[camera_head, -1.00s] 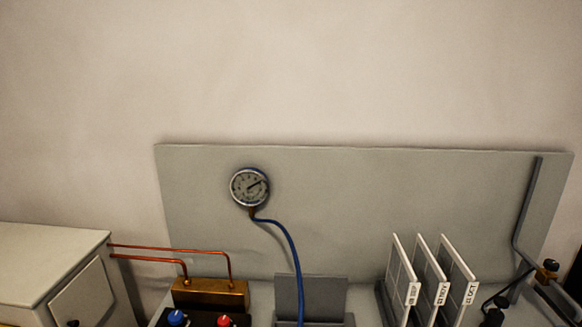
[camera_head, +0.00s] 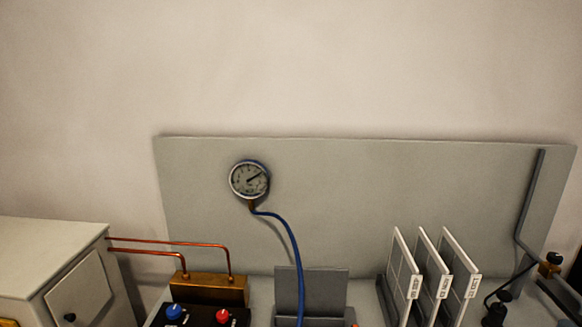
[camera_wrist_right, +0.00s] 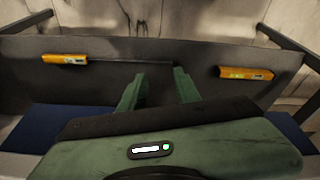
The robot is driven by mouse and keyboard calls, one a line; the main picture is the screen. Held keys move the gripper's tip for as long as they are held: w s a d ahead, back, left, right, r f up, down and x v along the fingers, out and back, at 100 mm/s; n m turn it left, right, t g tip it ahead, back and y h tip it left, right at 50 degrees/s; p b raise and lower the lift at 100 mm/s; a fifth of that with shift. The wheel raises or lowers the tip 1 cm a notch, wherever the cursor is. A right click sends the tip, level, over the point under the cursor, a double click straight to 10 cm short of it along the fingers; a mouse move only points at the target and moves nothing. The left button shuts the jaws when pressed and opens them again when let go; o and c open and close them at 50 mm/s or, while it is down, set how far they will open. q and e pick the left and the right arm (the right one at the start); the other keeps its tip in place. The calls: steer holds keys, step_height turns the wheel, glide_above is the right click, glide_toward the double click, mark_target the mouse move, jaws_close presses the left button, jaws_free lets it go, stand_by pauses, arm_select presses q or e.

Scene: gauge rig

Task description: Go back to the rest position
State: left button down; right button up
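My right gripper (camera_wrist_right: 157,92) shows in the right wrist view. Its two green fingers stand apart with nothing visible between them, so it is open and empty. A dark grey panel (camera_wrist_right: 120,50) lies beyond the fingers. Neither gripper shows in the head view, and my left gripper is not seen at all.
The head view shows a gauge (camera_head: 249,179) with a blue hose (camera_head: 291,237) on a grey backboard (camera_head: 400,185). White upright plates (camera_head: 433,272), a brass block (camera_head: 209,289), blue (camera_head: 174,311) and red (camera_head: 223,316) knobs and a cabinet (camera_head: 50,265) stand below.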

steer(key=s+f+b, duration=0.3)
steer(key=f, duration=1.4)
steer(key=s+d+f+g+b, duration=0.2)
steer(key=s+d+f+b, duration=0.1)
steer(key=s+f, duration=1.4)
step_height(320, 180, down, 3)
steer(key=shift+d+b, duration=0.15)
steer(key=shift+b, duration=0.35)
